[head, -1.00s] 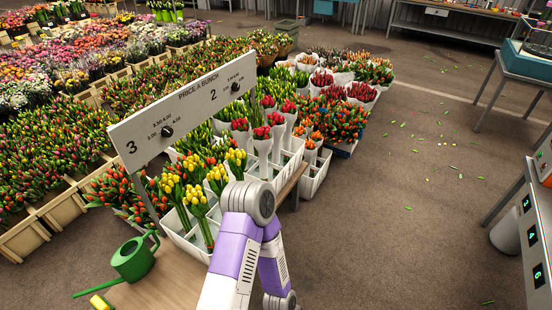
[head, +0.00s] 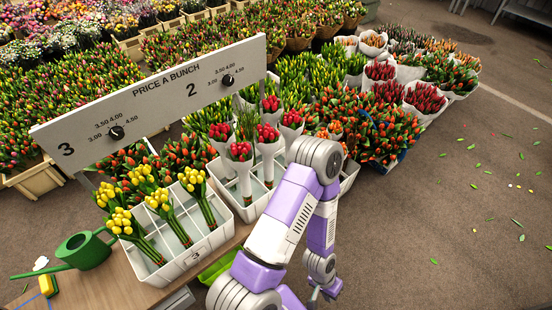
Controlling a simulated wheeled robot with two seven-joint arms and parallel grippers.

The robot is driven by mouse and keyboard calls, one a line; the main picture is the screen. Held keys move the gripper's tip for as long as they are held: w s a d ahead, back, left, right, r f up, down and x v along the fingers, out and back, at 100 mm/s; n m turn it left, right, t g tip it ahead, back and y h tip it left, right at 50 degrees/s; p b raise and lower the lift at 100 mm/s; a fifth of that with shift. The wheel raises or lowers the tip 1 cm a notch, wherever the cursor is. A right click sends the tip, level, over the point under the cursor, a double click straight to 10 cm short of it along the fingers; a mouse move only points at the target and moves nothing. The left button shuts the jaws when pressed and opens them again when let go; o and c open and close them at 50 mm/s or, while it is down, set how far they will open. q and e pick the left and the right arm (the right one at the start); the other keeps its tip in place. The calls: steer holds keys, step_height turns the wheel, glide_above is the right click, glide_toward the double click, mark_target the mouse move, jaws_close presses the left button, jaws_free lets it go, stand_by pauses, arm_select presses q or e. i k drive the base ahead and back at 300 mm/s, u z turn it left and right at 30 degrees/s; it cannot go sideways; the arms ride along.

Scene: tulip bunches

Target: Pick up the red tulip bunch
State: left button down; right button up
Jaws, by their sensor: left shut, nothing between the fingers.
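Several red tulip bunches in white wrapping stand upright in a white divided crate (head: 249,213) in the middle of the picture. The nearest red tulip bunch (head: 240,152) is at the crate's left, and another red tulip bunch (head: 267,137) stands beside it. My left gripper (head: 315,297) is low in the picture, to the right of and apart from the bunches. It is small and partly hidden by my purple and white arm, which also covers part of the crate's right side. It is shut and empty. My right gripper is not in view.
Yellow tulip bunches (head: 160,201) stand in a front crate marked 3 (head: 196,254). A price board (head: 160,97) rises behind the crates. The floor at right is open, with scattered leaves.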

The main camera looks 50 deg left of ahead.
mark_target(240, 154)
steer(key=i, duration=0.7)
steer(key=u, duration=3.6)
steer(key=i, duration=0.5)
steer(key=z, duration=0.1)
